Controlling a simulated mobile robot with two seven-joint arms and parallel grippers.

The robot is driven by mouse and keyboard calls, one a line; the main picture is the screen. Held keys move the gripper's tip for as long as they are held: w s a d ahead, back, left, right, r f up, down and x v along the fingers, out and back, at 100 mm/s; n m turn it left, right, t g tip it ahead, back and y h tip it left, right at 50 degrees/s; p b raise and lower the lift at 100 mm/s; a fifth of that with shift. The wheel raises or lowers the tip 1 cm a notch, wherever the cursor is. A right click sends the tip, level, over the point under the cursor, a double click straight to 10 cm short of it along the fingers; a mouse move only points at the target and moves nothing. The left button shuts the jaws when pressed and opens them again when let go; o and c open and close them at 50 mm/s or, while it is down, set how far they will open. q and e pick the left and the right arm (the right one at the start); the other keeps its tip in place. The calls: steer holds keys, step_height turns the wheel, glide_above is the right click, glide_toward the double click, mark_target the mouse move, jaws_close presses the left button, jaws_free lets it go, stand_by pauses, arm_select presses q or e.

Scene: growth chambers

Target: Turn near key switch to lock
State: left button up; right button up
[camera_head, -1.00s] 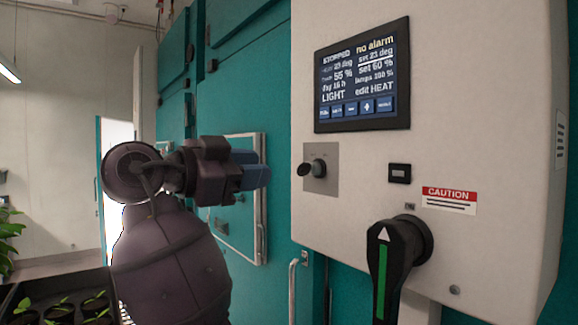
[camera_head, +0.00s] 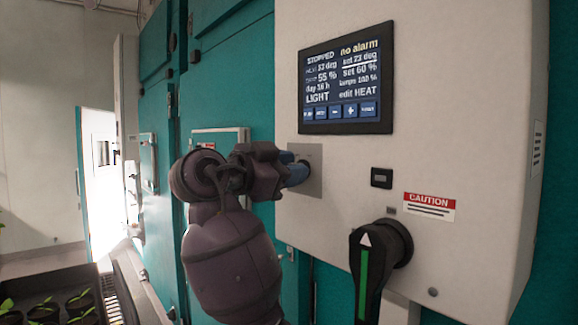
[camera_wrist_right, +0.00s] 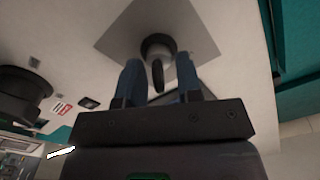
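The near key switch sits on a grey square plate (camera_head: 312,180) on the white control box, below the screen. In the head view my right gripper (camera_head: 302,172) covers the key. In the right wrist view the dark key (camera_wrist_right: 157,75) stands out from its round collar, between the two blue fingers of my right gripper (camera_wrist_right: 158,82). The fingers are apart, with a gap on each side of the key. My left gripper is not in view.
The control box (camera_head: 460,110) carries a screen (camera_head: 346,88) reading STOPPED and no alarm. A large black rotary handle (camera_head: 372,262) with a green stripe is below right of the key. A caution label (camera_head: 430,206) is above it. Potted seedlings (camera_head: 60,306) stand at lower left.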

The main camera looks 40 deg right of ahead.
steer(key=c, duration=0.6)
steer(key=shift+f+n+b, duration=0.1)
steer(key=shift+n+b, duration=0.5)
steer(key=shift+b, duration=0.3)
steer(key=shift+w+n+b, duration=0.1)
steer(key=shift+n+b, duration=0.4)
steer(key=shift+n, duration=1.2)
steer(key=n, duration=0.2)
steer(key=shift+w+n, duration=0.1)
steer(key=shift+n, duration=0.2)
steer(key=n+p, duration=0.1)
steer(key=n, duration=0.2)
steer(key=shift+w, duration=0.1)
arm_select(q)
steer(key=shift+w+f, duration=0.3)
arm_select(e)
steer(key=shift+n, duration=0.8)
